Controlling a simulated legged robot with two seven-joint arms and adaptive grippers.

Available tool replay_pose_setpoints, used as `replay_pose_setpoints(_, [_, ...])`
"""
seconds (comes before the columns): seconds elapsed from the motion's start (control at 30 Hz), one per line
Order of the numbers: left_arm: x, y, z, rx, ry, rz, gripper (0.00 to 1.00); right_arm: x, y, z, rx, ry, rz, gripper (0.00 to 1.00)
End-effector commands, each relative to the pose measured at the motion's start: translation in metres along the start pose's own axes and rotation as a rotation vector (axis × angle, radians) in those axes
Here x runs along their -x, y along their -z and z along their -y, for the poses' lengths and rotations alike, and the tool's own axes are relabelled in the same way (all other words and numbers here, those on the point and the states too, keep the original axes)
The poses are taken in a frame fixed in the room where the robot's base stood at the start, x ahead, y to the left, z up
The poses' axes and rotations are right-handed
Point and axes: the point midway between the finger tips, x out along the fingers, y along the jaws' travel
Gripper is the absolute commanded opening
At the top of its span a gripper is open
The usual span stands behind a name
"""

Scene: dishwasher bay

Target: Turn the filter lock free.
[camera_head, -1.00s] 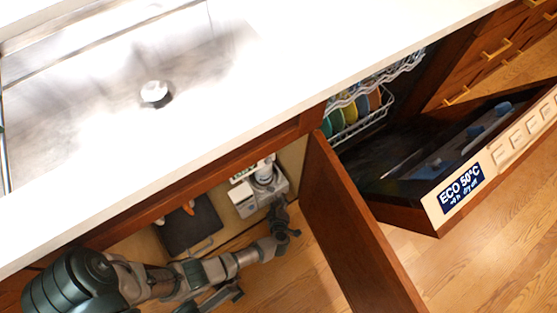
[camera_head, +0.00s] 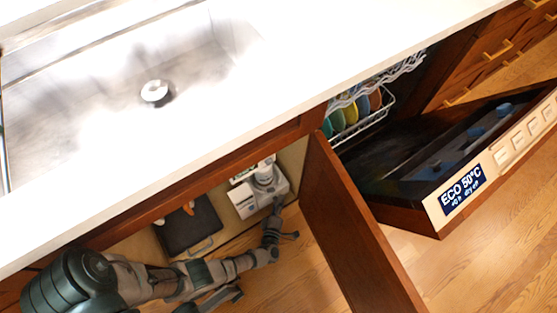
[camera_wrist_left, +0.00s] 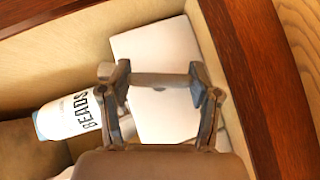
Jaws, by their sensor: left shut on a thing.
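A white and grey unit (camera_head: 246,201) with a round cap (camera_head: 265,174) stands inside the open cabinet under the counter. In the left wrist view, its pale flat face (camera_wrist_left: 160,50) fills the middle. My left gripper (camera_head: 277,207) is at the unit's lower right side in the head view. In the wrist view, its two fingertips (camera_wrist_left: 157,82) are closed on the ends of a grey bar (camera_wrist_left: 160,79), which looks like the filter lock's handle. Whether the bar has turned cannot be told. The gripper hides part of the unit. My right gripper is not in view.
A dark panel (camera_head: 190,225) is at the cabinet's left. The open wooden door (camera_head: 350,235) stands close right of the gripper. The pulled-down dishwasher door (camera_head: 420,180) lies beyond it.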

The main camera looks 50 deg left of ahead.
Motion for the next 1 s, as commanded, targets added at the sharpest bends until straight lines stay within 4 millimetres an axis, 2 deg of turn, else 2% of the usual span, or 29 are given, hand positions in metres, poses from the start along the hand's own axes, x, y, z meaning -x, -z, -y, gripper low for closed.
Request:
replay_pose_setpoints(0.03, [0.0002,0.0021,0.0044,0.009,-0.005,-0.003,0.27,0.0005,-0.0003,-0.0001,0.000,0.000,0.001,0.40])
replay_pose_setpoints(0.67, [-0.0002,0.0039,0.0062,0.053,-0.042,-0.007,0.27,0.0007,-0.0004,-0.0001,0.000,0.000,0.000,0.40])
replay_pose_setpoints(0.7, [-0.0002,0.0040,0.0063,0.053,-0.041,-0.007,0.67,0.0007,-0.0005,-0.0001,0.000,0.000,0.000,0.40])
replay_pose_setpoints(0.77, [-0.0001,0.0039,0.0063,0.053,-0.041,-0.007,0.82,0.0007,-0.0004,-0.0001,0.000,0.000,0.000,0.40])
replay_pose_setpoints(0.8, [0.0000,0.0036,0.0060,0.053,-0.042,-0.006,0.88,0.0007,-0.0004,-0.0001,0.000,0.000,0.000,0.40])
replay_pose_setpoints(1.0, [-0.0001,0.0021,0.0033,0.054,-0.047,-0.004,0.88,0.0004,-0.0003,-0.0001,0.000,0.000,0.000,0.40])
